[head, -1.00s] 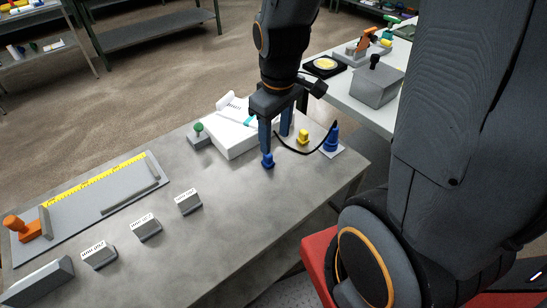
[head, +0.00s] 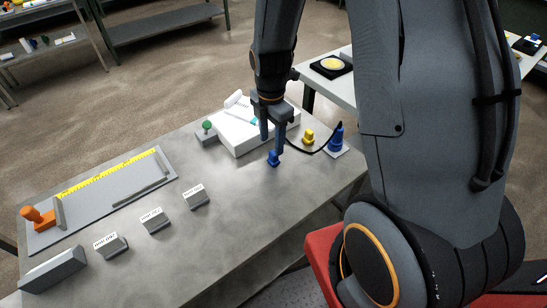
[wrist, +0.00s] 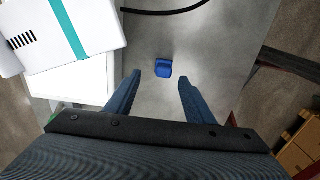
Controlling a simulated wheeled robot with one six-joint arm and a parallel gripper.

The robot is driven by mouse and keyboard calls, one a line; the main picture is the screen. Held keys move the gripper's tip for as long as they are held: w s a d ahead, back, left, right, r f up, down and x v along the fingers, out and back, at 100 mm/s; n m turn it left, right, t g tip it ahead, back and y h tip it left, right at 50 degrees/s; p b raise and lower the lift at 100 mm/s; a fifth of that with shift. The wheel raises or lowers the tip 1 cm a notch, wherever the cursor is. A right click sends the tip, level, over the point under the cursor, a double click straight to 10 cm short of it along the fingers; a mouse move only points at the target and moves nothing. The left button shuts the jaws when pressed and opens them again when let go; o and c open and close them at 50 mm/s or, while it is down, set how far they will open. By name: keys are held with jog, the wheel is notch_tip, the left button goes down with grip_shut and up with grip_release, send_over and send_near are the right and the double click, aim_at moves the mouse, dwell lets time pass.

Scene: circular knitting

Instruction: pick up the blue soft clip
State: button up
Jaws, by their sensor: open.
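The blue soft clip (head: 273,158) stands on the grey table near its right end. In the wrist view the clip (wrist: 164,68) lies just beyond the fingertips, roughly midway between them. My gripper (head: 271,146) points down over the table, close to the clip. In the wrist view my gripper (wrist: 159,80) has its two blue fingers spread wide, with nothing between them. The head view does not show clearly how far the fingertips are above the table.
A white box (head: 240,133) stands left of the gripper. A yellow piece (head: 308,137) and a larger blue piece (head: 336,140) stand to the right, with a black cable near them. Grey label blocks (head: 155,220) line the front.

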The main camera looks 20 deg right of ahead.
aim_at(274, 158)
jog(key=shift+s+d+f+p, duration=0.15)
jog(key=shift+f+p, duration=0.2)
jog(key=shift+f, duration=0.4)
jog(key=shift+s+d+f+p, duration=0.1)
jog(key=shift+f+p, duration=0.3)
jog(key=shift+f, duration=0.4)
jog(key=shift+s+d+f+p, duration=0.15)
jog(key=shift+f+p, duration=0.2)
jog(key=shift+f, duration=0.4)
jog(key=shift+w+f, duration=0.15)
jog(key=shift+f, duration=0.3)
jog(key=c, duration=1.1)
